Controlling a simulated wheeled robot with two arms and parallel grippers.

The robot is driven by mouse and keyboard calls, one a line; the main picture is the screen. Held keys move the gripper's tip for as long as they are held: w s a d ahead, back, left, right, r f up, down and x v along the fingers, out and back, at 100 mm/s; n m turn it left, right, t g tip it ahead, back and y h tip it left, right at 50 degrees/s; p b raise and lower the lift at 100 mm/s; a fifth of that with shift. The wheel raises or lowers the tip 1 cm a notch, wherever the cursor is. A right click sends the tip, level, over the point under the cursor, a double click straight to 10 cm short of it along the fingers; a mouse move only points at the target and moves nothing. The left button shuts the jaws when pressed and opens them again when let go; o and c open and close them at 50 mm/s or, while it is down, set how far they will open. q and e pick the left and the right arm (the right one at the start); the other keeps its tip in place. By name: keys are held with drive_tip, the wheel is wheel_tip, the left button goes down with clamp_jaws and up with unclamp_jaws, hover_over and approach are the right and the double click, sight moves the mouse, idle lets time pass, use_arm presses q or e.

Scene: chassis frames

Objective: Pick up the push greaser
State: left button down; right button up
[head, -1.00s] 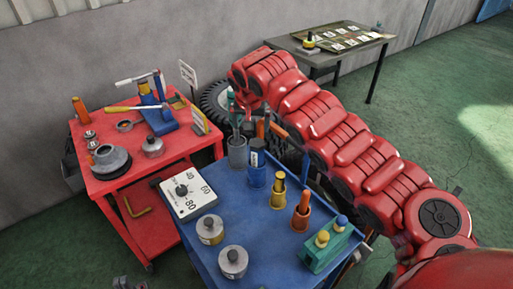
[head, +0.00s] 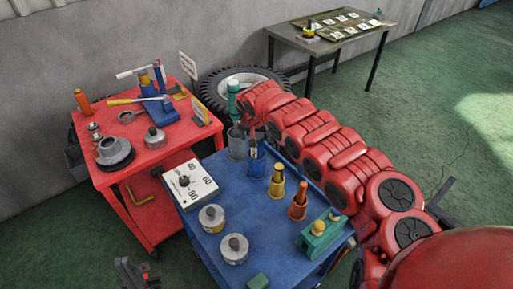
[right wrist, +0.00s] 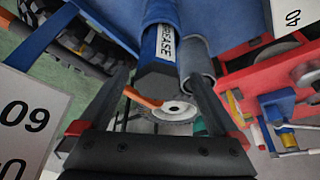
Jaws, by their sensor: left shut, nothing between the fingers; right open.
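A blue cylinder with a white grease label, which I take as the push greaser (head: 257,170), stands upright on the blue cart. Its label and dark faceted end show in the right wrist view (right wrist: 160,60). My right gripper (head: 253,142) is at its top, mostly hidden by my red arm. In the right wrist view the right gripper (right wrist: 157,82) is open, its fingers either side of the cylinder's near end; contact cannot be told. My left gripper (head: 134,272) is shut and empty, low at the left, away from the carts.
A grey cup (head: 237,143) stands close beside the cylinder. A yellow piece (head: 277,184), an orange piece (head: 298,206) and a green block (head: 319,236) stand to its right. A dial box (head: 187,188) and two metal canisters are in front. A red cart (head: 125,190) stands at left.

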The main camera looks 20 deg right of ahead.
sight(256, 155)
drive_tip(key=p+x, duration=0.1)
drive_tip(key=x, duration=0.2)
drive_tip(key=shift+w+f, duration=0.25)
drive_tip(key=shift+f, duration=0.05)
drive_tip(key=shift+w+d+f, duration=0.1)
drive_tip(key=shift+d+f, duration=0.15)
drive_tip(key=shift+f, duration=0.15)
clamp_jaws()
